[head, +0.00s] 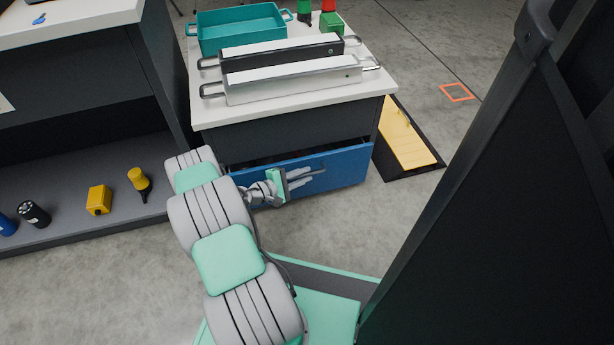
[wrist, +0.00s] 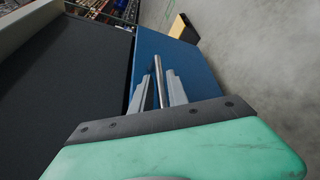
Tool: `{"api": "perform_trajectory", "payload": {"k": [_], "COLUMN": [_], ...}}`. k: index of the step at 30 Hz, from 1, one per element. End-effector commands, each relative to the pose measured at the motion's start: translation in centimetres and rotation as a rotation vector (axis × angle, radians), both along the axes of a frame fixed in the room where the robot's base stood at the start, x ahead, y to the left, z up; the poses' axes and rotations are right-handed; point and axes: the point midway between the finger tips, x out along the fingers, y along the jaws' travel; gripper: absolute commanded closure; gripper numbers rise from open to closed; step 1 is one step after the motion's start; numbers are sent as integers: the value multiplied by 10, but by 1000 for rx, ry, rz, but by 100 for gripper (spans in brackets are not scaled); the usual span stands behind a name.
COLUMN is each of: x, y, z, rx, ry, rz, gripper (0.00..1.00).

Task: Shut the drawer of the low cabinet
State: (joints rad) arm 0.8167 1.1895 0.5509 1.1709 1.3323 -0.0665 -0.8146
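The low cabinet (head: 258,133) has a white top and dark sides. Its drawer (head: 345,170) has a blue front that stands out a little from the body, with a dark gap above it. The blue front also shows in the wrist view (wrist: 195,70). The drawer's metal bar handle (head: 318,169) shows in the wrist view (wrist: 158,70) running between my fingers. My gripper (head: 300,178) is at the drawer front, its fingers close on both sides of the bar, and appears shut on it. Part of the handle is hidden by the fingers.
A teal tray (head: 240,42) and two long handled boxes (head: 295,78) stand on the cabinet. A shelf unit (head: 75,205) with small items is at left. A yellow board (head: 405,138) lies right of the cabinet. A dark panel (head: 500,220) fills the right.

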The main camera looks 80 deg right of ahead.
Motion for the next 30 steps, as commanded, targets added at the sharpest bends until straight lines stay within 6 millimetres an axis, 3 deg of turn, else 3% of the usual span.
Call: {"api": "perform_trajectory", "payload": {"k": [4, 11, 19, 30], "x": [-10, -12, -12, -13], "y": [-13, -15, -14, -14], "z": [-5, -4, -4, -4], "rx": [-1, -1, 0, 1], "ry": [-2, -2, -2, -1], "rz": [-1, -1, -2, -2], "gripper": [80, 80, 100, 100]}}
